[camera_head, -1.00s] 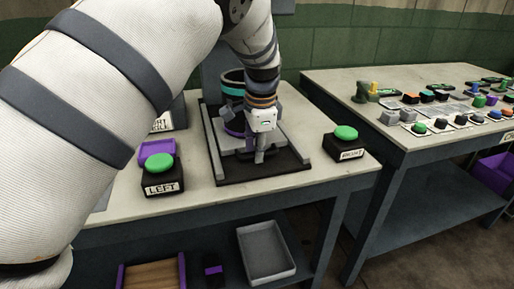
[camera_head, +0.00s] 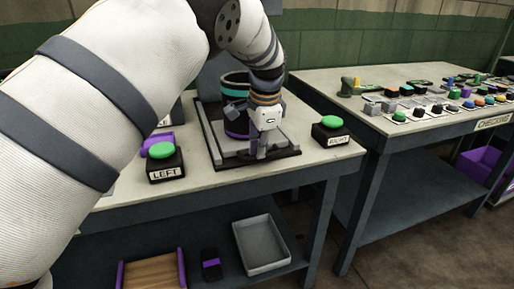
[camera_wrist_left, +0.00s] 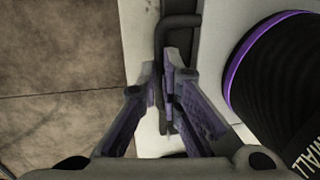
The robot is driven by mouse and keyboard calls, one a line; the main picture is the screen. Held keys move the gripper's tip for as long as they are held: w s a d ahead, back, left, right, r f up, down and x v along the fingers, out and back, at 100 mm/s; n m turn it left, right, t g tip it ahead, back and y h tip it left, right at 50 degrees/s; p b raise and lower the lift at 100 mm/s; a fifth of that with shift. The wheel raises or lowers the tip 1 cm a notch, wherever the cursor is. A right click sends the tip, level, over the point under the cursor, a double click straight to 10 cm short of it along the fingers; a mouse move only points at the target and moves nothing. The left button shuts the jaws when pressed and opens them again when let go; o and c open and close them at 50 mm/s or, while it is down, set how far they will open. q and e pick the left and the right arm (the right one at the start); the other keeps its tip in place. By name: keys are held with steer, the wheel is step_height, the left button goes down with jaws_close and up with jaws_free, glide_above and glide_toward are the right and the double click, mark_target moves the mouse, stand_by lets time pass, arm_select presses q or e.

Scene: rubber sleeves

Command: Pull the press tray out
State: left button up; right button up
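The press tray (camera_head: 235,146) is a light grey plate on the black press base (camera_head: 277,158), between the two green buttons. It carries a dark round sleeve stack (camera_head: 237,88) with teal and purple bands. My left gripper (camera_head: 262,154) points down at the tray's front edge. In the left wrist view, its fingers (camera_wrist_left: 164,95) are closed around the tray's dark bar handle (camera_wrist_left: 159,42). The black sleeve with a purple rim (camera_wrist_left: 262,85) stands close to the right of the fingers. My arm hides part of the press behind. My right gripper is not in view.
The LEFT button (camera_head: 162,150) and RIGHT button (camera_head: 332,124) flank the press. A grey bin (camera_head: 262,268) and a wooden tray with purple sides (camera_head: 152,272) are on the shelf below. A second table (camera_head: 385,124) with several small parts stands at right.

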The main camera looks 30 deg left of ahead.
arm_select(q)
steer(key=shift+o, duration=1.2)
steer(key=shift+w+a+f, duration=0.25)
steer(key=shift+a+f, duration=0.15)
steer(key=shift+a, duration=0.1)
steer(key=shift+d+r, duration=0.15)
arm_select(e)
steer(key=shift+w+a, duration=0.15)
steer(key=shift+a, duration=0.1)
arm_select(q)
step_height(320, 180, up, 12)
steer(key=s+d, duration=0.1)
steer(key=shift+s+d, duration=0.25)
steer(key=shift+d, duration=0.1)
